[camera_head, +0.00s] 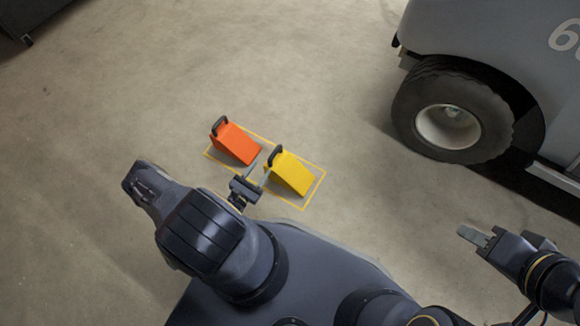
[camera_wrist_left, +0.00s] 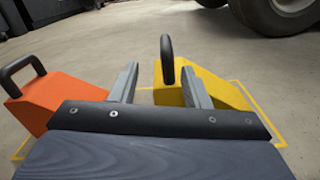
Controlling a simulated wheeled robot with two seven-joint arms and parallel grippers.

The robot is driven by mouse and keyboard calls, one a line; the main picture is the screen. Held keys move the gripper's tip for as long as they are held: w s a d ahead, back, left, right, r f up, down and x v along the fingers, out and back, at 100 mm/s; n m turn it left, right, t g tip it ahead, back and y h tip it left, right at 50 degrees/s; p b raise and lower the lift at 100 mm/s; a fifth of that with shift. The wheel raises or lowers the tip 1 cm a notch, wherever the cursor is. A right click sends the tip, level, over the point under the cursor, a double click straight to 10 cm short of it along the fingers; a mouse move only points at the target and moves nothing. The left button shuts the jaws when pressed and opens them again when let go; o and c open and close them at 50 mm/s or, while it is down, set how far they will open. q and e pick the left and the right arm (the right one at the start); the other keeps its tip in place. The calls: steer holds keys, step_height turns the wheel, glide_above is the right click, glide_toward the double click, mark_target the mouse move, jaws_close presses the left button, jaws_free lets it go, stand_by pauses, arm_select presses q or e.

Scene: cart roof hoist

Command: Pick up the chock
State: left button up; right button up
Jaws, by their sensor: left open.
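Two wedge chocks with dark handles sit on the floor: an orange chock (camera_head: 236,143) and, to its right, a yellow chock (camera_head: 290,174). Both show in the left wrist view, the orange one (camera_wrist_left: 62,96) at left and the yellow one (camera_wrist_left: 226,94) at centre right. My left gripper (camera_head: 260,173) is open beside the yellow chock. In the left wrist view the upright handle (camera_wrist_left: 167,60) appears between its fingertips (camera_wrist_left: 160,78); I cannot tell if they touch. My right gripper (camera_head: 468,233) is at the right, away from both chocks; its finger gap is unclear.
A yellow outline (camera_head: 315,187) on the floor surrounds the chocks. A grey cart (camera_head: 480,40) with a large black tyre (camera_head: 408,118) stands at the upper right. A dark object (camera_head: 28,15) is at the upper left corner. The concrete floor between is clear.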

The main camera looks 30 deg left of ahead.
mark_target(269, 161)
arm_select(q)
steer(key=w, duration=0.2)
steer(key=w+d+b, duration=0.1)
steer(key=w, duration=0.1)
steer(key=w+b, duration=0.1)
steer(key=w, duration=0.1)
steer(key=shift+w+d+r, duration=0.1)
steer(key=shift+w+d, duration=0.15)
steer(key=shift+d, duration=0.05)
steer(key=shift+w+r+b, duration=0.1)
steer(key=shift+w+b, duration=0.2)
steer(key=shift+w, duration=0.15)
jaws_close()
stand_by(0.8)
